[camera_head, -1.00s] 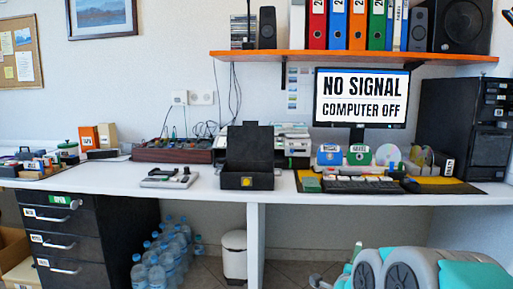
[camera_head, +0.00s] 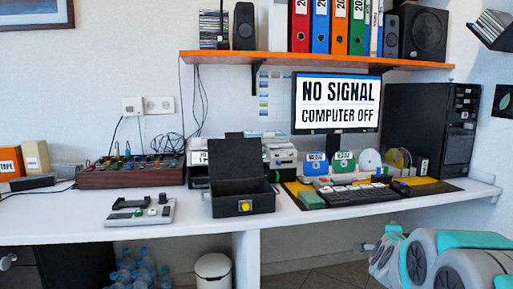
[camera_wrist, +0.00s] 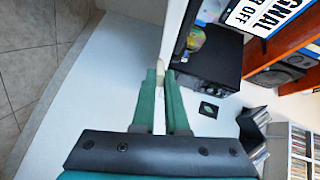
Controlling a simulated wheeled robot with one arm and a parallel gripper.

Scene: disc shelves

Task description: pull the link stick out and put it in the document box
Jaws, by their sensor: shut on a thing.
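My gripper (camera_wrist: 160,78) has green fingers, closed together at the tips in the wrist view. A small pale piece, which looks like the link stick (camera_wrist: 160,66), shows at the tips; most of it is hidden. The gripper is not clearly visible in the head view. An open black box with a raised lid and a yellow button, seemingly the document box (camera_head: 243,207), stands at the front of the white desk (camera_head: 70,230). The gripper appears away from it, near the desk's right end.
The black computer tower (camera_head: 430,130) stands at the right end; it also shows in the wrist view (camera_wrist: 215,62). A keyboard (camera_head: 352,194), disc holders and the monitor (camera_head: 337,103) sit left of it. A grey device (camera_head: 140,216) lies left of the box. An orange shelf (camera_head: 300,60) hangs above.

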